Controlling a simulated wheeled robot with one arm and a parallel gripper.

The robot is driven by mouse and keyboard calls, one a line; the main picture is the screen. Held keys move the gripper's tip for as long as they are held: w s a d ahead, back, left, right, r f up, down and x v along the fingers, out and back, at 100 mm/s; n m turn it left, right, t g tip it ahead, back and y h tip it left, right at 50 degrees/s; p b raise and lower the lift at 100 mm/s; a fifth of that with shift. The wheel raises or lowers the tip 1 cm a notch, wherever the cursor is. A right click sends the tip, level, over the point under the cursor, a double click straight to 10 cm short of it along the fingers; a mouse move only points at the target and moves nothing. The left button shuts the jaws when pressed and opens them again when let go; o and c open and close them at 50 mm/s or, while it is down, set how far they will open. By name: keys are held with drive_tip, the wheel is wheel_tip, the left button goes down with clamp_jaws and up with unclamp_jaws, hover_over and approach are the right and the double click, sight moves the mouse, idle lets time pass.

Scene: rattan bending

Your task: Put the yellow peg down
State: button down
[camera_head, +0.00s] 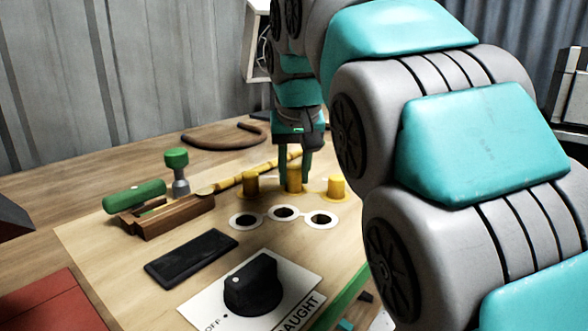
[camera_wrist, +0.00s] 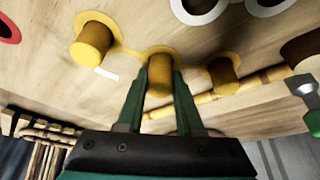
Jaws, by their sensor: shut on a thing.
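Three short yellow pegs stand in a row on the wooden board, each by a yellow ring marking: a left peg (camera_head: 251,182), a middle peg (camera_head: 294,180) and a right peg (camera_head: 336,187). My gripper (camera_head: 294,172) points down over the middle peg, with its green fingers shut on that peg's sides. In the wrist view, the held peg (camera_wrist: 160,64) shows between the fingers, with the other pegs (camera_wrist: 92,44) (camera_wrist: 222,73) free on either side. Its lower end is at or close to the board; I cannot tell whether it touches.
Three white-ringed dark holes (camera_head: 284,213) lie in front of the pegs. A green-handled tool (camera_head: 177,165), a black pad (camera_head: 190,258) and a black knob (camera_head: 253,285) are nearby.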

sight(294, 166)
drive_tip(key=c, duration=0.6)
unclamp_jaws()
drive_tip(key=shift+o, duration=0.2)
drive_tip(key=shift+r+p, duration=0.35)
drive_tip(key=shift+r, duration=0.45)
drive_tip(key=v, duration=0.4)
drive_tip(key=shift+s+r, duration=0.2)
drive_tip(key=shift+r, duration=0.15)
drive_tip(key=shift+p+v, duration=0.55)
drive_tip(key=shift+v, duration=0.6)
drive_tip(key=shift+s, duration=0.1)
